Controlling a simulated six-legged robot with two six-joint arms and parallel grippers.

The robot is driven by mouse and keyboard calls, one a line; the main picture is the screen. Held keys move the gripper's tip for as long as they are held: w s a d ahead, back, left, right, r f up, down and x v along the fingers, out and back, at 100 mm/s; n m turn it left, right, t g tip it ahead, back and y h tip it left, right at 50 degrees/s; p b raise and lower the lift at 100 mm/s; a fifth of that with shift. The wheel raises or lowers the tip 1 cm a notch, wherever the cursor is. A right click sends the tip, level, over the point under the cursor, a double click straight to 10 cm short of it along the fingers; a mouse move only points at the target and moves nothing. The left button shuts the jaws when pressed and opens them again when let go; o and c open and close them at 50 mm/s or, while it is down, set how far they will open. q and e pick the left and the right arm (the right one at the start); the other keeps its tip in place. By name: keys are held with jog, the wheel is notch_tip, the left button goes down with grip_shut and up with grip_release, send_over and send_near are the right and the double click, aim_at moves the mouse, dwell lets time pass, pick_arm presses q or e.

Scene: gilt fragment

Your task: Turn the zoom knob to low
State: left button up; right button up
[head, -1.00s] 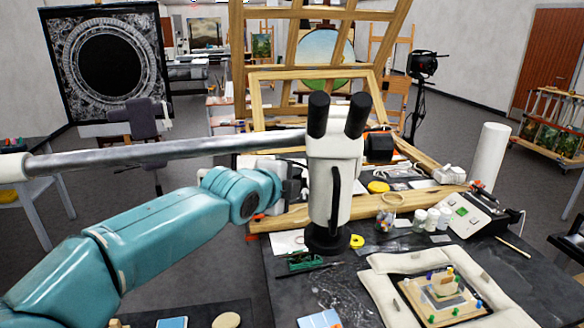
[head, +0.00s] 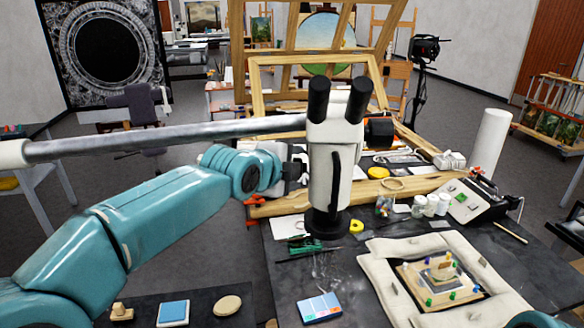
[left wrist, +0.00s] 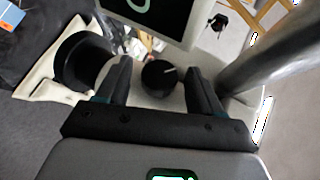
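The white stereo microscope (head: 322,178) with black eyepieces hangs on a long metal boom arm (head: 180,139) over the bench. In the left wrist view, a round black knob (left wrist: 160,79) with a white pointer line sits on the pale microscope body. The line points right and slightly up in that picture. My left gripper (left wrist: 160,85) is open, with one finger on each side of the knob and visible gaps. In the head view, my left gripper (head: 291,173) is at the microscope's left side, where the knob is hidden. My right gripper is not in view.
A padded frame (head: 385,268) with a gilt fragment (head: 440,272) lies on the dark bench at right. The boom passes just above my left arm.

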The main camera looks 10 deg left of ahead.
pick_arm(q)
jog(key=b+v, duration=0.5)
jog(key=v, duration=1.1)
jog(key=shift+s, duration=0.15)
jog(key=shift+a, duration=0.15)
